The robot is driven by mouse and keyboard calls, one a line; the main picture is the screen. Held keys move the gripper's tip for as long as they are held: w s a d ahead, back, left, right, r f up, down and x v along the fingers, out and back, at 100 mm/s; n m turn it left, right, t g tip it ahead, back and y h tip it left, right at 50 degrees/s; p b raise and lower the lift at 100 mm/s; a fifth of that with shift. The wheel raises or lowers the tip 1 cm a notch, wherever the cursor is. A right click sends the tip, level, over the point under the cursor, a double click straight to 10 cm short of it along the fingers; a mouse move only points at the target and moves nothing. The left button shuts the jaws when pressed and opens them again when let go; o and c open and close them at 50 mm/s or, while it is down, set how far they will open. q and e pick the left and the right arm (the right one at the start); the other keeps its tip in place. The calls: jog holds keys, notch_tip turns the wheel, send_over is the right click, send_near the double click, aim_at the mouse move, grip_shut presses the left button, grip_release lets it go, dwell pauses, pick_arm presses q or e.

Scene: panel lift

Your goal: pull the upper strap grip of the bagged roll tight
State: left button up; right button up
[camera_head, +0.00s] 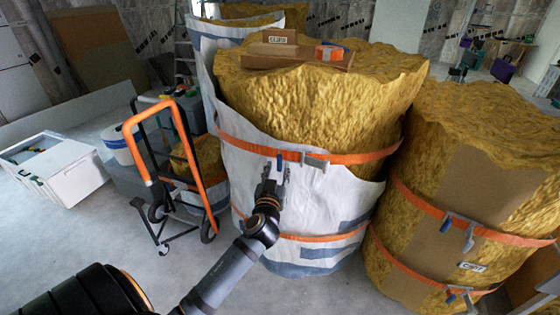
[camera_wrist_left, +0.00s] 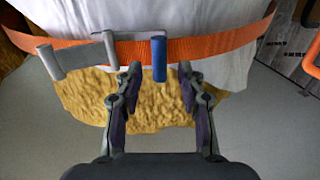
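The bagged roll (camera_head: 300,100) is a large yellow wool roll in a white bag, standing upright on the floor. An orange upper strap (camera_head: 350,157) runs around it. A small blue strap grip (camera_head: 290,156) sits on this strap beside a grey buckle (camera_head: 316,160). In the left wrist view the blue grip (camera_wrist_left: 159,52) lies across the orange strap (camera_wrist_left: 205,47). My left gripper (camera_head: 273,168) is open. In the left wrist view its fingertips (camera_wrist_left: 160,70) stand on either side of the grip's lower end, with visible gaps. My right gripper is not in view.
A lower orange strap (camera_head: 330,237) also circles the bag. An orange-framed hand cart (camera_head: 181,125) stands close at left. Another strapped yellow roll (camera_head: 480,190) stands close at right. A board with boxes (camera_head: 280,60) lies on top. The floor at front left is mostly clear.

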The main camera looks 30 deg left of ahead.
aim_at(279, 164)
pick_arm(q)
jog(key=x, duration=0.4)
jog(key=shift+w+a, duration=0.1)
jog(key=shift+w, duration=0.1)
grip_shut()
